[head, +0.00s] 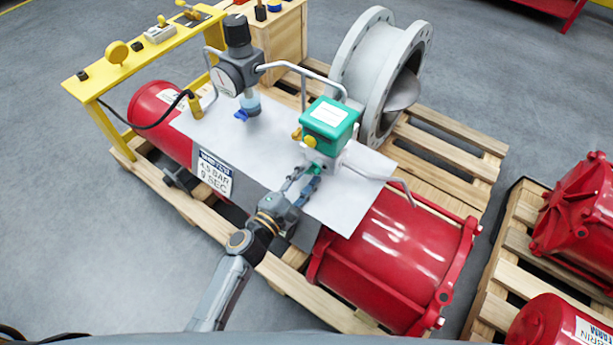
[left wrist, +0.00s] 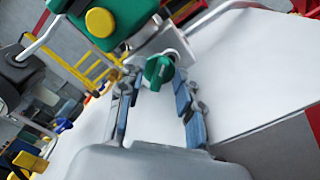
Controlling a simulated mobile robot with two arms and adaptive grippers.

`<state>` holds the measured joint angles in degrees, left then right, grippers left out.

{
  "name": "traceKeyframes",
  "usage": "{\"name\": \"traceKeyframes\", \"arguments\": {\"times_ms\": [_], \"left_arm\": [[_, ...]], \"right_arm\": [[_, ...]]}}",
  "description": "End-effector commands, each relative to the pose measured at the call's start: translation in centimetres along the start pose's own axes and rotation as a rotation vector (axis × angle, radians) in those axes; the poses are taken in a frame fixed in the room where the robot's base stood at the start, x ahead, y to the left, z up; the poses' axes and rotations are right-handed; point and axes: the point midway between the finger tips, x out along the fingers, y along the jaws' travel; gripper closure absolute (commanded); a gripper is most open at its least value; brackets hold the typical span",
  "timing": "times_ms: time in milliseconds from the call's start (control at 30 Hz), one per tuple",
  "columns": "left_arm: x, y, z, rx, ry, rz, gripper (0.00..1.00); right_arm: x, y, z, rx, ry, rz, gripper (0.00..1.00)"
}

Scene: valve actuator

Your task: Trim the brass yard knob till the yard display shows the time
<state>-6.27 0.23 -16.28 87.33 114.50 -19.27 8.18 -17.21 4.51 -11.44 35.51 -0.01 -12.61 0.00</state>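My left gripper (head: 304,182) is below the green-topped box (head: 328,124) on the grey plate. In the left wrist view its two fingers (left wrist: 156,88) are apart, and a green knob (left wrist: 158,71) shows at the gap between their tips. I cannot tell whether the fingers touch it. A round yellow button (left wrist: 100,22) is on the green box's side. A round brass-yellow disc (head: 117,51) stands on the yellow rail at the far left; I cannot tell if it is the yard knob. A small grey box (head: 160,32) on that rail may be the display; no reading is legible. My right gripper is out of view.
A dark-capped regulator with a gauge (head: 231,77) and bent grey pipes stand on the plate (head: 270,130). A label (head: 215,172) reads 4.5 BAR, 9 SEC. A red cylinder (head: 395,255) and a grey flanged valve (head: 375,70) share the pallet. Floor at left is clear.

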Motion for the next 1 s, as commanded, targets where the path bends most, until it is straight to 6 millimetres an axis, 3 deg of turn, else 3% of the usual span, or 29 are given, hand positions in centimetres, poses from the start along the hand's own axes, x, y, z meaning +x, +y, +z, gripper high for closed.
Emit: {"name": "traceKeyframes", "arguments": {"times_ms": [133, 300, 733, 1000], "left_arm": [[-0.01, 0.01, 0.03, 0.000, 0.000, 0.000, 0.67], [-0.02, 0.01, 0.03, 0.000, -0.001, 0.000, 1.00], [-0.03, 0.03, 0.06, -0.042, -0.001, 0.000, 1.00], [-0.01, 0.12, 0.08, -0.211, -0.001, 0.000, 1.00]], "right_arm": [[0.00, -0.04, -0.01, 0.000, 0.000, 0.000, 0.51], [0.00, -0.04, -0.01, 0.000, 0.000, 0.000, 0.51], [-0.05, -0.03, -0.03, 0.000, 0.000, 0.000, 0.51], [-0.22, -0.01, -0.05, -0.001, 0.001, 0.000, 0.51]]}}
